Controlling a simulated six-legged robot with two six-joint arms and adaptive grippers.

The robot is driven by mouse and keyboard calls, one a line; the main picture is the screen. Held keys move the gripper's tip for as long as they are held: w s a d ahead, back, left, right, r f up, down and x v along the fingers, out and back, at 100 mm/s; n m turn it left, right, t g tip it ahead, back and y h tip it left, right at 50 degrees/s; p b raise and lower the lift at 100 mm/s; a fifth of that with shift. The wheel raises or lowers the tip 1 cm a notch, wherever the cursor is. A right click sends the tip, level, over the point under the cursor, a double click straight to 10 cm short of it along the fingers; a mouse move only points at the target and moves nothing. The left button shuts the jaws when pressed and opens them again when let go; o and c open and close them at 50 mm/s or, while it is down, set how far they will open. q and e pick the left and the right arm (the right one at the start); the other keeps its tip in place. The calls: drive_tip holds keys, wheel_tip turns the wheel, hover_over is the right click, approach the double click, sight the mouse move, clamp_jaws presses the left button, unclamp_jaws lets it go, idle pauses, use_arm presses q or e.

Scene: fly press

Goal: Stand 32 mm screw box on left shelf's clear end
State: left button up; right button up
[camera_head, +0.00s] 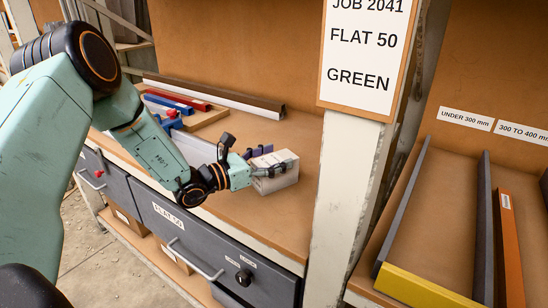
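A small pale grey-white box (275,180) is upright on the wooden shelf top, near its right end by the white post. My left gripper (262,162) reaches it from the left. One dark finger lies across the near face of the box. The other finger's dark knuckle sticks up to the left of the box, and where its tip lies is not clear. I cannot tell whether the fingers press on the box or only stand around it. The left shelf (225,208) is a brown board above grey drawers. My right gripper is not in view.
Long bars and coloured strips (185,103) lie at the back left of the shelf. A white post (345,185) with a job sign (366,50) stands right of the box. A rack (425,220) with grey dividers and a yellow front edge is at right. Shelf board around the box looks clear.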

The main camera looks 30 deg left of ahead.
use_arm(q)
drive_tip(key=shift+s+a, duration=0.1)
drive_tip(key=shift+w+d+f, duration=0.15)
drive_tip(key=shift+w+d, duration=0.05)
drive_tip(key=shift+w, duration=0.1)
drive_tip(key=p+v, duration=0.2)
drive_tip(key=v, duration=0.3)
drive_tip(key=p+v, duration=0.1)
drive_tip(key=v, duration=0.5)
drive_tip(key=shift+a+r+p, duration=0.15)
drive_tip(key=shift+r+p, duration=0.05)
drive_tip(key=shift+p, duration=0.2)
drive_tip(key=shift+s+a+f, duration=0.1)
drive_tip(key=shift+s+a, duration=0.1)
drive_tip(key=shift+s, duration=0.3)
